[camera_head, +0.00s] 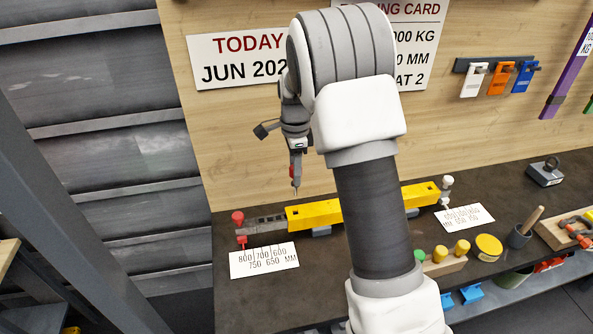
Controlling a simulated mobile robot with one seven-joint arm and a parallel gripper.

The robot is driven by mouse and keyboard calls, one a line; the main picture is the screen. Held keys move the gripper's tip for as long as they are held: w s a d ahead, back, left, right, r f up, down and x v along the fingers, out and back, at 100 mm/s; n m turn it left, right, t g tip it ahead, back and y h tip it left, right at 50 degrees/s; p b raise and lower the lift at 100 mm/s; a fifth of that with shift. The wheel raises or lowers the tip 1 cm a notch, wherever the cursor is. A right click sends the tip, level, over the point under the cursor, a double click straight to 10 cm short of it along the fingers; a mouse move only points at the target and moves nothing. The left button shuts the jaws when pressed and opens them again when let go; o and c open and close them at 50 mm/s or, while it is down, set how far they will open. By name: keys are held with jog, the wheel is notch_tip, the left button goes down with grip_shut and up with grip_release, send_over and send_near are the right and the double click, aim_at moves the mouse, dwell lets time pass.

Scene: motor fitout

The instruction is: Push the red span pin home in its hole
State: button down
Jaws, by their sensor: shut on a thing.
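The yellow beam (315,215) lies across the dark bench, with a grey slotted bar (262,225) reaching out of its left end. A red knob (237,216) stands at the bar's far left end, and a second red piece (241,240) shows just below it. Which of them is the span pin, and how deep it sits, I cannot tell. My gripper (295,184) points down above the beam's left part, right of the red pieces and apart from them. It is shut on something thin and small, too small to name. My arm hides part of the beam.
A white scale card (264,260) lies in front of the bar, another (465,217) at the right. A white knob (447,181) stands at the beam's right end. Pegs (440,254), a dark cup (519,237) and a black block (545,172) stand further right.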

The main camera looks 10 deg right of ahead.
aim_at(295, 194)
jog(key=shift+f+b, duration=1.75)
jog(key=shift+f, duration=1.15)
jog(key=shift+f+b, duration=1.45)
jog(key=shift+f, duration=1.25)
jog(key=shift+c, duration=2)
grip_release()
jog(key=shift+r, duration=0.1)
notch_tip(295, 194, up, 17)
jog(key=shift+r+p, duration=0.2)
jog(key=shift+p, duration=0.1)
